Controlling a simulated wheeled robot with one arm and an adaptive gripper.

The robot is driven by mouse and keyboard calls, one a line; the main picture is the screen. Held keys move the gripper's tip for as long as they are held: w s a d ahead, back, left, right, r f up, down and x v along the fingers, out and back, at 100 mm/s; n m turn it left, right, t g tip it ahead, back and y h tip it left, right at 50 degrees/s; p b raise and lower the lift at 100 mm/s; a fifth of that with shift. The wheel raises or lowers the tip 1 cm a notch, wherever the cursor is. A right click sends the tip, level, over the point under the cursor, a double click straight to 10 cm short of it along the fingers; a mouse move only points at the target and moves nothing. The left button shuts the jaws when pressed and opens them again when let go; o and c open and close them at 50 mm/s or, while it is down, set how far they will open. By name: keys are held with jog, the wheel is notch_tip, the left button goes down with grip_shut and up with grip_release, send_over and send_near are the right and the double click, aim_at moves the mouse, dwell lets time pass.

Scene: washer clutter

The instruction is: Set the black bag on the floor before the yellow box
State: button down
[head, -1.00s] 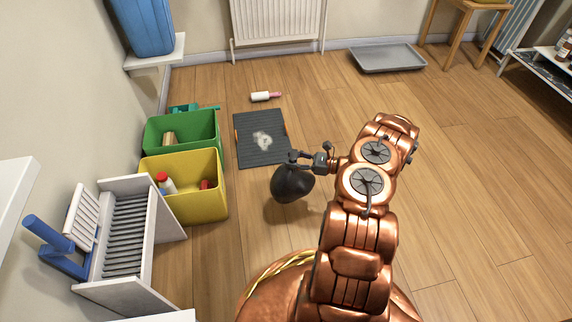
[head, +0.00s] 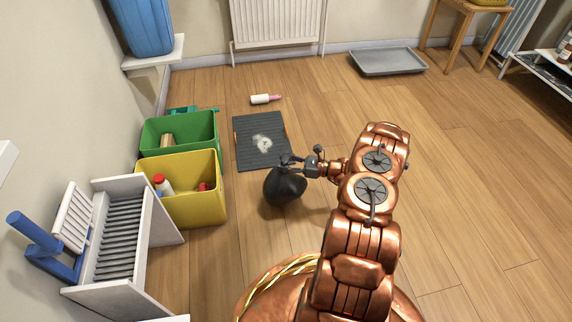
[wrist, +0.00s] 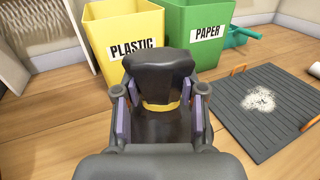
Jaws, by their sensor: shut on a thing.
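The black bag (head: 284,187) hangs from my gripper (head: 289,163) in the head view. In the wrist view the bag's top (wrist: 160,75) is pinched between my gripper's fingers (wrist: 160,110), with a yellow band below the grip. The yellow box (head: 196,192) stands to the left of the bag with a strip of bare floor between them. The yellow box also shows in the wrist view (wrist: 122,40), labelled PLASTIC. It holds a white bottle with a red cap and a red item. I cannot tell whether the bag's underside touches the floor.
A green box (head: 190,134) labelled PAPER stands behind the yellow one. A dark mat (head: 262,155) with a white powdery patch lies beyond the bag. A lint roller (head: 264,99) lies behind the mat. A white slatted rack (head: 120,235) stands at left. Floor at right is clear.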

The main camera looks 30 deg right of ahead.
jog(key=c, duration=0.7)
grip_release()
jog(key=shift+r, duration=0.1)
